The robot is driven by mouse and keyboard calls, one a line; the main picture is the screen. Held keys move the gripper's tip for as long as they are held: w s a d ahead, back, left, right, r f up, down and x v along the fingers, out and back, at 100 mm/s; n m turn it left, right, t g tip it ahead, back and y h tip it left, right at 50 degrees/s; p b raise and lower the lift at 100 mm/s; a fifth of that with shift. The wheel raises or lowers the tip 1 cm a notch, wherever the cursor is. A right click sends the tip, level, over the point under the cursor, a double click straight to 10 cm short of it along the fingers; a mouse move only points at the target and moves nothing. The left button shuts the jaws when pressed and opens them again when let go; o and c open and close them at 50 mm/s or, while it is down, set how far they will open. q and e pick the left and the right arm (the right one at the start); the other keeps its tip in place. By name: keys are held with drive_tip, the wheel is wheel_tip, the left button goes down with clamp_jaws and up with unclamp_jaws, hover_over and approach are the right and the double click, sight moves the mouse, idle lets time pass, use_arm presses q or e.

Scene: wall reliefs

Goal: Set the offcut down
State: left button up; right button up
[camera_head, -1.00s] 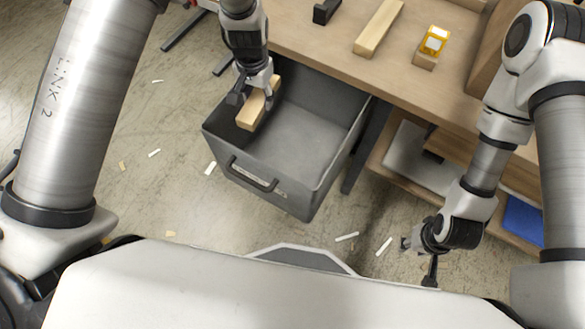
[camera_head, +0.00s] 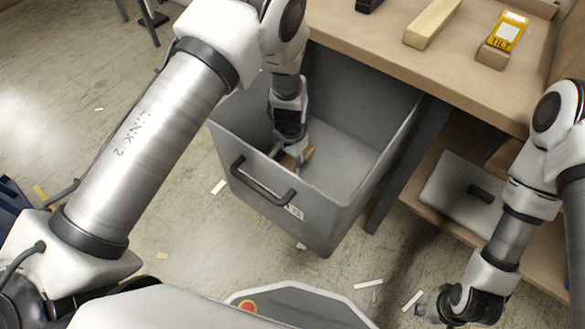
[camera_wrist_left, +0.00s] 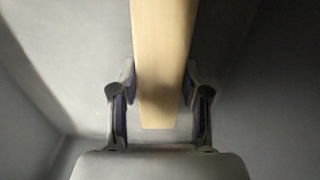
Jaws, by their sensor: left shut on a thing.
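The offcut is a pale wooden block (camera_wrist_left: 162,60), seen between the fingers in the left wrist view. In the head view only a small part of the offcut (camera_head: 308,153) shows beside the gripper. My left gripper (camera_head: 290,158) is shut on it, down inside the grey bin (camera_head: 345,205). The left gripper also shows in the left wrist view (camera_wrist_left: 160,92). I cannot tell whether the offcut touches the bin floor. My right gripper (camera_head: 428,310) hangs low at the lower right, away from the bin; its fingers are too small to judge.
A workbench (camera_head: 390,55) stands behind the bin, with a wooden bar (camera_head: 433,22) and a yellow tilt meter on a block (camera_head: 507,35). A shelf below holds a grey case (camera_head: 460,190). Scraps lie on the floor. The bin's walls surround my left gripper.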

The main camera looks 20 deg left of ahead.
sight(291, 162)
use_arm(q)
drive_tip(key=shift+f, duration=0.9)
drive_tip(key=shift+r, duration=0.1)
use_arm(e)
drive_tip(key=shift+f, duration=0.35)
use_arm(q)
drive_tip(key=o, duration=1.3)
wheel_tip(291, 162, up, 12)
drive_tip(key=p, duration=0.5)
use_arm(e)
wheel_tip(291, 162, up, 5)
drive_tip(key=shift+r, duration=0.1)
